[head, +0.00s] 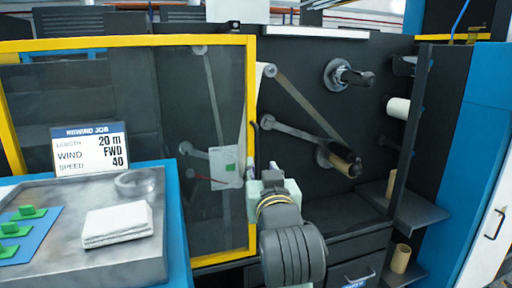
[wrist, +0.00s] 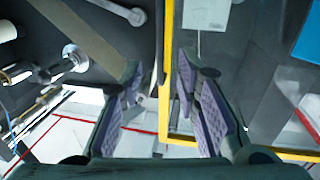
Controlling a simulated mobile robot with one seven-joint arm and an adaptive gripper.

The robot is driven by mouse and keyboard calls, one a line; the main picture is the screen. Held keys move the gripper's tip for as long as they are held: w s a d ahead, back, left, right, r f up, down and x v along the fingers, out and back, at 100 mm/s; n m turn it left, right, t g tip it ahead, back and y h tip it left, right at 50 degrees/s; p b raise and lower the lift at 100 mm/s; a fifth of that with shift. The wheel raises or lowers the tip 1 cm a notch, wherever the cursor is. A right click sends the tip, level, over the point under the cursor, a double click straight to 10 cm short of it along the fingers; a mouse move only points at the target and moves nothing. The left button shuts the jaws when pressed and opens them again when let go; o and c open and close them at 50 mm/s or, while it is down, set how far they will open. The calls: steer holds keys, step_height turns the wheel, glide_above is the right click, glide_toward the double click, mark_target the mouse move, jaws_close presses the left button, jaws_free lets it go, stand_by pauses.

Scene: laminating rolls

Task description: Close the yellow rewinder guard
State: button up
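The yellow rewinder guard (head: 251,110) is a large clear panel in a yellow frame. It stands across the left part of the dark machine face, leaving the spindles on the right uncovered. My gripper (head: 265,172) is at the right upright of this frame, below mid-height. In the wrist view the yellow upright (wrist: 168,70) runs between the two spread fingers of my gripper (wrist: 157,85). The fingers are apart, and I cannot tell whether either touches the frame. A small dark handle-like part (head: 253,128) shows on the upright above my gripper.
An upper spindle (head: 349,76) and a lower spindle with a brown core (head: 345,163) stick out right of the guard. Shelves with cores (head: 400,258) stand further right. A bench (head: 120,262) with a job sign (head: 92,150) and white cloth (head: 117,224) is at front left.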

mark_target(257, 154)
steer(key=w+p, duration=0.3)
steer(key=w+a+p, duration=0.1)
steer(key=w+p, duration=0.5)
steer(key=w, duration=0.1)
steer(key=shift+a, duration=0.15)
steer(key=shift+c, duration=0.2)
jaws_close()
stand_by(0.8)
